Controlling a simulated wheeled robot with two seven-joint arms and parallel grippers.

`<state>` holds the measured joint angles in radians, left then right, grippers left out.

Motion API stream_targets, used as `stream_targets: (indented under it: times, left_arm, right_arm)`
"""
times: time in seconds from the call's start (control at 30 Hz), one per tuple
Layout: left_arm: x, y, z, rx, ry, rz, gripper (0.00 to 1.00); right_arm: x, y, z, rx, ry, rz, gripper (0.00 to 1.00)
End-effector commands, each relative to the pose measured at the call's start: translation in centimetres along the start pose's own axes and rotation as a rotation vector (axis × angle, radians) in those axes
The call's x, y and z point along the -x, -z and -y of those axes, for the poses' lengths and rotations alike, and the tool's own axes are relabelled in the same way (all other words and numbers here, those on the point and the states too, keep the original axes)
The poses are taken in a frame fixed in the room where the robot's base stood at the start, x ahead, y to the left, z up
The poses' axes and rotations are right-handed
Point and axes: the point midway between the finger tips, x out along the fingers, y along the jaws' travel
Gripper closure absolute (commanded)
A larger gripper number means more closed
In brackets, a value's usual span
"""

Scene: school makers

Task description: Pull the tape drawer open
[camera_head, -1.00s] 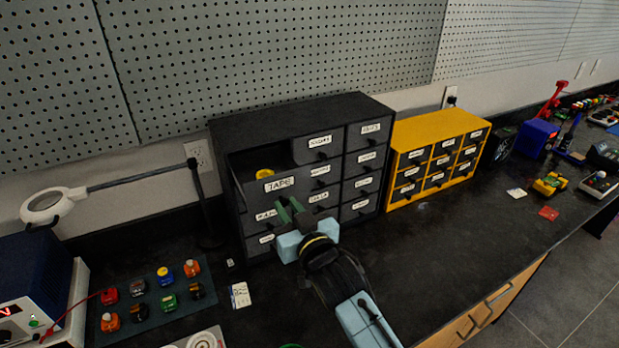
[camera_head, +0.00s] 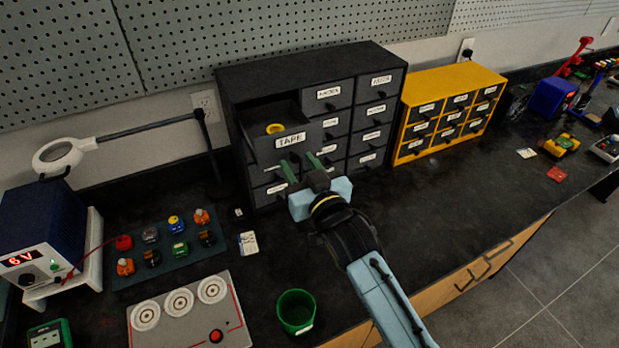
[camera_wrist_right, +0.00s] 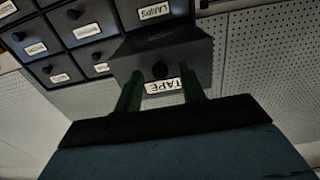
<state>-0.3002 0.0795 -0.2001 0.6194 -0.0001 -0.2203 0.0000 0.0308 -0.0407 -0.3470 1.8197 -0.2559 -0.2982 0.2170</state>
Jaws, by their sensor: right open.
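The tape drawer (camera_head: 268,154) sticks out of the black drawer cabinet (camera_head: 310,70), in its upper left column. Its top is open and a yellow ring (camera_head: 275,128) shows inside. The drawer's front with its TAPE label also shows in the wrist view (camera_wrist_right: 185,50). Its dark knob (camera_wrist_right: 160,69) sits between my right fingertips in that picture. My right gripper (camera_head: 302,167) is open, with green fingers spread, just below and in front of the drawer front. It also shows in the wrist view (camera_wrist_right: 160,80). I see no finger clearly touching the knob. My left gripper is not in view.
A yellow drawer cabinet (camera_head: 452,75) stands to the right. The bench right of my arm is mostly clear.

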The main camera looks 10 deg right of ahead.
Motion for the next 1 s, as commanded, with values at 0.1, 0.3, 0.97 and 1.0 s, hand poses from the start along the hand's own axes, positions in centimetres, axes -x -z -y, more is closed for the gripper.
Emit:
stream_targets:
  times: [0.1, 0.3, 0.97, 1.0]
  left_arm:
    - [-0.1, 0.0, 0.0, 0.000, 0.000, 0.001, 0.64]
    - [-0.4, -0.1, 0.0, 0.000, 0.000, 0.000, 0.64]
    - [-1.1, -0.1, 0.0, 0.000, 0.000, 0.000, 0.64]
    - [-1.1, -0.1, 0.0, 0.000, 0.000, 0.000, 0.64]
  right_arm:
    - [1.4, -0.2, 0.0, 0.001, 0.000, 0.002, 0.60]
    - [5.5, -0.3, 0.0, -0.001, 0.001, 0.005, 0.60]
    - [13.1, 0.0, 0.0, 0.000, 0.001, 0.001, 0.60]
    - [13.1, 0.0, 0.0, 0.000, 0.001, 0.000, 0.60]
